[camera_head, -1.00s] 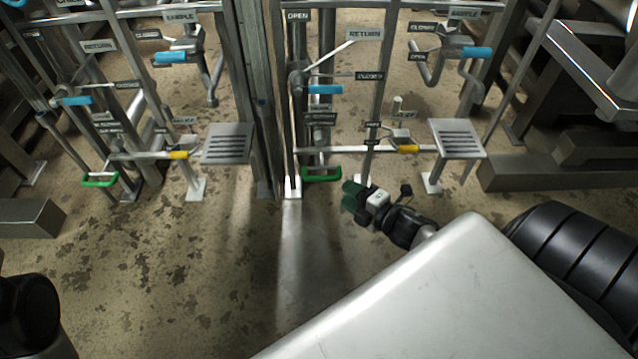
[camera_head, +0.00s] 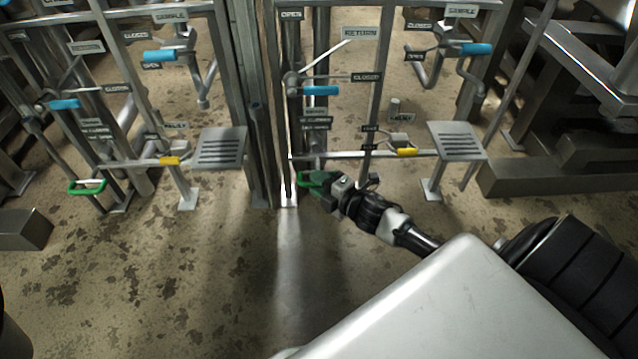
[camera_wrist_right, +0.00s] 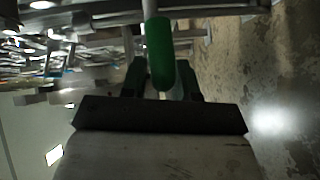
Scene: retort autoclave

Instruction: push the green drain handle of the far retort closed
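The green drain handle (camera_head: 306,180) is low on the middle valve stand, below the horizontal bar. My right gripper (camera_head: 322,190) reaches it from the right, and its green fingertips overlap the handle in the head view. In the right wrist view the green handle (camera_wrist_right: 160,52) stands upright in front of the gripper (camera_wrist_right: 161,85). The two fingers are apart, one on each side of the handle's lower end. Whether they touch it cannot be told. A second green handle (camera_head: 87,187) is on the left stand. My left gripper is not in view.
Blue handles (camera_head: 321,91) and yellow handles (camera_head: 407,152) sit above the green one. A slotted step plate (camera_head: 457,142) stands to the right, another (camera_head: 219,148) to the left. A steel post (camera_head: 262,150) is just left of the handle. The floor in front is clear.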

